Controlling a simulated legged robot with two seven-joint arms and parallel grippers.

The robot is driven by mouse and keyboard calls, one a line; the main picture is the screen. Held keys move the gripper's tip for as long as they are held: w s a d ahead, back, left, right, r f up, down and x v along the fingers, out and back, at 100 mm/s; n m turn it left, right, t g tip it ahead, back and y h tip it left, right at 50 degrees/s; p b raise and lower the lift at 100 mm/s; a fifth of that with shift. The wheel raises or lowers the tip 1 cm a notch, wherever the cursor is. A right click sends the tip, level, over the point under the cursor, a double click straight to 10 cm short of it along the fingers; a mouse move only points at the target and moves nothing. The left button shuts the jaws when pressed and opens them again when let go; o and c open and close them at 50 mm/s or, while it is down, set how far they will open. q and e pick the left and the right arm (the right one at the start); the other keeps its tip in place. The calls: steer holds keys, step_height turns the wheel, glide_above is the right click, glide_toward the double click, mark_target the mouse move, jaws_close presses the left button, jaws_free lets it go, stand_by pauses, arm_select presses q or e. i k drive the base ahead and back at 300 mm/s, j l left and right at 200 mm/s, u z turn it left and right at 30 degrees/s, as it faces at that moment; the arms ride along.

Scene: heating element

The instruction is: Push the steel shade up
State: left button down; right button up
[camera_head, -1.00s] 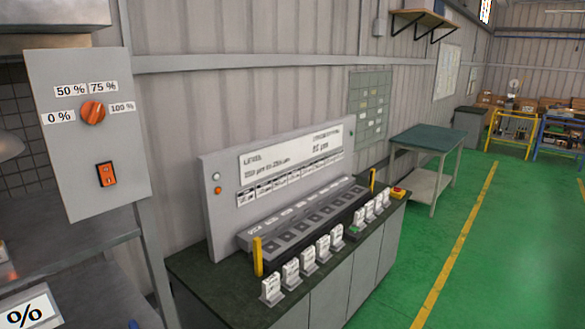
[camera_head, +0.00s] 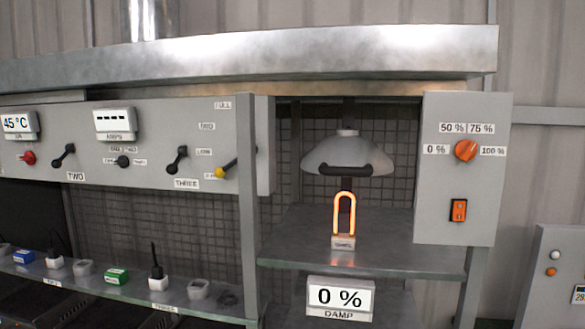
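The steel shade (camera_head: 348,152) is a pale grey dome under the hood, right of centre in the head view. A dark curved handle (camera_head: 337,170) runs across its front lower rim. The shade hangs on a dark vertical post, above a glowing orange heating element (camera_head: 344,214) that stands on a small labelled base (camera_head: 343,242) on the metal shelf. A clear gap shows between the shade's rim and the top of the element. Neither of my grippers shows in the view.
A grey panel (camera_head: 462,220) with an orange dial (camera_head: 466,150) and an orange switch (camera_head: 458,210) stands close right of the shade. An upright post (camera_head: 248,210) bounds the bay on the left. A "0 %" DAMP display (camera_head: 340,297) sits below the shelf (camera_head: 400,258). The metal hood (camera_head: 300,58) is above.

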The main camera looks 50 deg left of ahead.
mark_target(346, 152)
steer(key=k+u, duration=0.1)
steer(key=u, duration=1.05)
steer(key=l, duration=0.1)
